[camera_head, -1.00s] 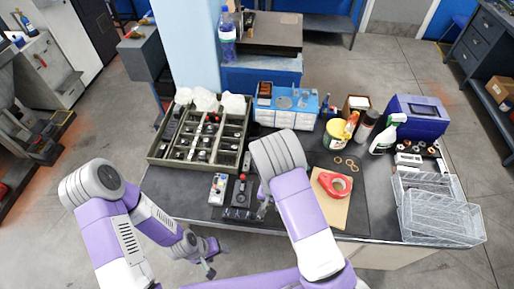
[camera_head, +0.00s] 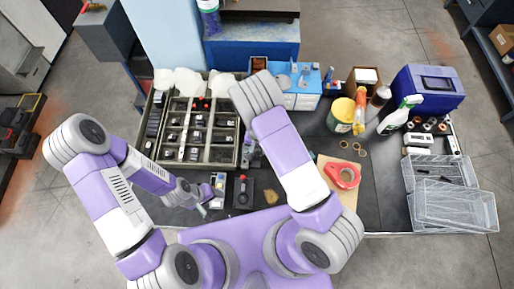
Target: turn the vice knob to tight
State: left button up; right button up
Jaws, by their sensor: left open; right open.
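No part in view can be clearly told as the vice or its knob; the area behind my upper body is hidden. A small black unit with a red-tipped lever (camera_head: 243,190) stands at the bench's near edge. My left gripper (camera_head: 203,207) is open and empty at the near edge, just left of a pale switch box (camera_head: 218,185). My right gripper (camera_head: 252,156) is open, mostly hidden behind my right arm, beside the right side of the divided tray (camera_head: 240,150) and beyond the black unit.
A yellow can (camera_head: 341,113), spray bottle (camera_head: 398,116) and blue toolbox (camera_head: 430,88) stand at the back right. Wire baskets (camera_head: 453,207) sit at the right edge. Dark bench top is bare around the rings.

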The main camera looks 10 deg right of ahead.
aim_at(258, 155)
notch_tip(258, 155, down, 5)
jog(key=shift+w, duration=0.1)
dwell(0.3)
jog(key=c, duration=0.8)
